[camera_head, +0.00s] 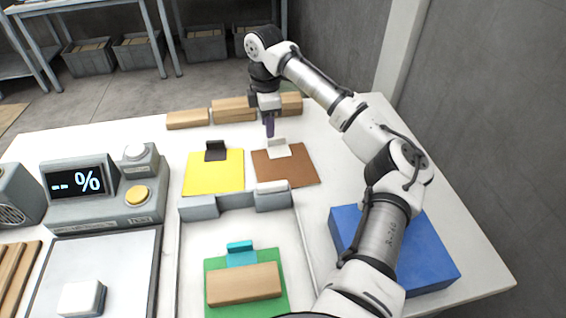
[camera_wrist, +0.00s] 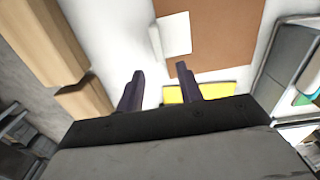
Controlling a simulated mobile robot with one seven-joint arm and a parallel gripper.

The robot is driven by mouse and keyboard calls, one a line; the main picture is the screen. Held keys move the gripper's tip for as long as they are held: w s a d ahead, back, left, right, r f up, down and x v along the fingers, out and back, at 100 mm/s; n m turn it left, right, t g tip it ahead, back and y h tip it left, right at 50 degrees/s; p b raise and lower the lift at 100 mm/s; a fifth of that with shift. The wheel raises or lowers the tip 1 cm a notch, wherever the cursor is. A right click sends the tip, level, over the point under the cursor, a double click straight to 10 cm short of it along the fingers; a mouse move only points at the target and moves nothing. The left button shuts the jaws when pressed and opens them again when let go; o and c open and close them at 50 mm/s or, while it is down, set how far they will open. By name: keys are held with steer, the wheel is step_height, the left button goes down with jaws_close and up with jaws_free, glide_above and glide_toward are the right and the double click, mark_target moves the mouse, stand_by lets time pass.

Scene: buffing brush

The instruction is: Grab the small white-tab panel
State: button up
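The small panel with the white tab is a brown square (camera_head: 290,170) lying flat on the white table, with its white tab (camera_head: 279,149) standing at the far edge. In the wrist view the brown panel (camera_wrist: 228,35) and its white tab (camera_wrist: 172,36) are beyond the fingertips. My gripper (camera_head: 269,130) points down above the table just behind the tab, apart from it. In the wrist view my gripper (camera_wrist: 160,70) has its two dark purple fingers spread, with nothing between them.
A yellow panel (camera_head: 215,175) with a black tab lies to the left. Wooden blocks (camera_head: 235,110) line the back. In front is a grey-walled tray (camera_head: 235,201) with a green panel (camera_head: 275,255) bearing a wooden block. A blue box (camera_head: 425,250) stands right, a scale display (camera_head: 75,182) left.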

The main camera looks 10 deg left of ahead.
steer(key=shift+s+a+f+p, duration=0.1)
steer(key=shift+f+p, duration=0.35)
steer(key=shift+f, duration=1.8)
jaws_close()
